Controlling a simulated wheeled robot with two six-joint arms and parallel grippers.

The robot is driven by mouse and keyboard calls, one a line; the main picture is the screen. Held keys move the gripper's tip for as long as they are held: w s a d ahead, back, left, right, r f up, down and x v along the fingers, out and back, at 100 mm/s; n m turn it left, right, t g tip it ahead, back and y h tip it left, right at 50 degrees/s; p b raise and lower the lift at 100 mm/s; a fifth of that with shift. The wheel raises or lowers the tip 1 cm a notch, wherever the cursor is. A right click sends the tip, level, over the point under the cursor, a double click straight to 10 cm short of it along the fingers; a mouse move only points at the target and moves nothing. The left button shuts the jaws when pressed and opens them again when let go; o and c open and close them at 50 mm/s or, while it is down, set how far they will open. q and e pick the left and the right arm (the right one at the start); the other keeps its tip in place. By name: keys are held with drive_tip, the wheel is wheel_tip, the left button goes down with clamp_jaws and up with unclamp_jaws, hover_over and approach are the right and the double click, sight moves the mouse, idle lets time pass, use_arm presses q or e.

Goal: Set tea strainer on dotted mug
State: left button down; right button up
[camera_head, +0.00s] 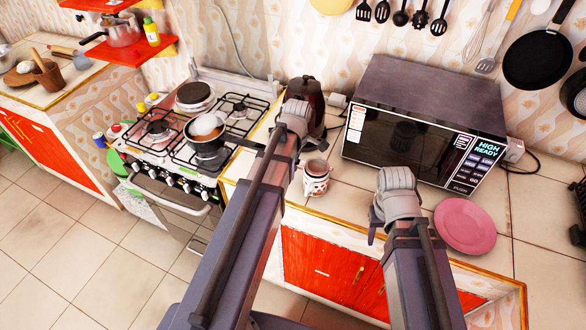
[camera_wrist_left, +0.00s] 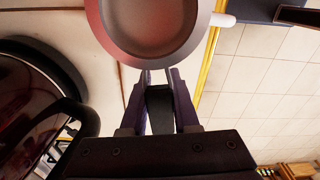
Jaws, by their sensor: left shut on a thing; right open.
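The dotted mug (camera_head: 316,183) stands upright on the counter, left of the microwave, just right of my left arm. My left gripper (camera_wrist_left: 158,75) is shut on the dark handle (camera_wrist_left: 160,105) of the tea strainer. The strainer's round grey bowl (camera_wrist_left: 155,25) fills the top of the left wrist view. In the head view the bowl appears at the mug's mouth, but I cannot tell whether it rests on the rim. My left fingers are mostly hidden behind the arm there. My right gripper (camera_head: 374,226) is open and empty, in front of the microwave.
A dark red kettle (camera_head: 310,93) stands behind my left wrist. The microwave (camera_head: 425,120) stands at the back. A pink plate (camera_head: 465,225) is right of my right gripper. A pan (camera_head: 205,128) sits on the stove at left. The counter's yellow front edge (camera_wrist_left: 209,62) is close.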

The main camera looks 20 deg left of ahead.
use_arm(q)
drive_tip(key=shift+f, duration=0.2)
idle(0.5)
drive_tip(key=c, duration=0.6)
unclamp_jaws()
drive_tip(key=shift+r, duration=0.15)
wheel_tip(320, 180, up, 8)
drive_tip(key=p, duration=0.7)
drive_tip(key=shift+d+p, duration=0.15)
drive_tip(key=shift+p, duration=0.15)
drive_tip(key=shift+f, duration=0.2)
